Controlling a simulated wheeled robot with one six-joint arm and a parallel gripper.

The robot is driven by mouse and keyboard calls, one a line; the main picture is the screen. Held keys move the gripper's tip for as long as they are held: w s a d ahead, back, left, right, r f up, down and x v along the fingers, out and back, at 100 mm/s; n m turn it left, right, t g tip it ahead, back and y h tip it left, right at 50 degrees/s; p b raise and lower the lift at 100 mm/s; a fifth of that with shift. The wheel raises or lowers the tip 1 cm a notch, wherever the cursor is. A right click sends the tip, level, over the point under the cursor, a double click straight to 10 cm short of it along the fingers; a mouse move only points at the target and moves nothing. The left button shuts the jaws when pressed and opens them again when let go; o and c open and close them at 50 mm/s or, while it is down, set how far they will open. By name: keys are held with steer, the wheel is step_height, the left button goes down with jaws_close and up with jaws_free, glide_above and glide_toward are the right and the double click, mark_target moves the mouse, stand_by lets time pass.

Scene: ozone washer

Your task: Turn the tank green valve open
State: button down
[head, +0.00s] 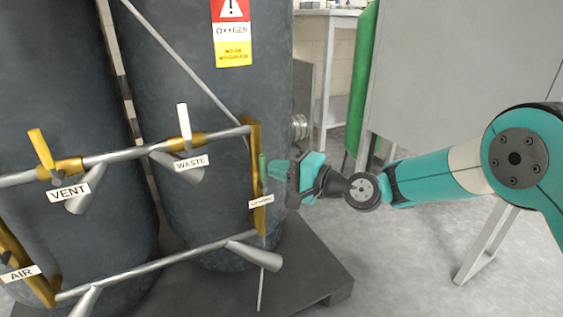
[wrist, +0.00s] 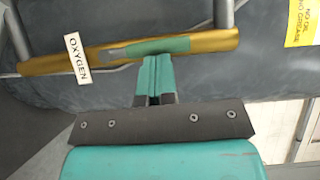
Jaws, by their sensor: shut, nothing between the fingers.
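The green valve handle (head: 262,168) sits on a vertical brass pipe (head: 256,210) at the right end of the tank piping in the head view. In the wrist view the green handle (wrist: 160,47) lies along the brass pipe (wrist: 215,40), in line with it, beside the white OXYGEN tag (wrist: 77,58). My gripper (head: 272,172) is just right of the handle in the head view. In the wrist view my gripper (wrist: 155,62) is shut and empty, its fingertips at the handle's lower edge. I cannot tell whether they touch it.
Two dark tanks (head: 195,60) stand on a dark pallet (head: 320,275). Yellow VENT (head: 40,148) and white WASTE (head: 183,118) handles stand on the upper pipe. An AIR tag (head: 20,273) hangs lower left. A green cylinder (head: 362,80) stands behind my arm. The floor at right is mostly open.

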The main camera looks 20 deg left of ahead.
steer(key=shift+s+a+r, duration=0.1)
steer(key=shift+s+a, duration=0.2)
steer(key=w+d+p, duration=0.2)
steer(key=d+p, duration=0.1)
steer(key=d, duration=1)
steer(key=s+d+r+n+g+h+p, duration=0.25)
steer(key=s+d+r+n+h, duration=0.4)
steer(key=s+r, duration=0.4)
steer(key=s+d+r+n+h+p, duration=0.3)
steer(key=s+d+h, duration=0.4)
steer(key=s+d, duration=1)
step_height(320, 180, up, 39)
steer(key=w+m+p, duration=0.1)
steer(key=p, duration=3.6)
steer(key=shift+d+p, duration=0.3)
steer(key=shift+d, duration=0.15)
steer(key=shift+f, duration=0.1)
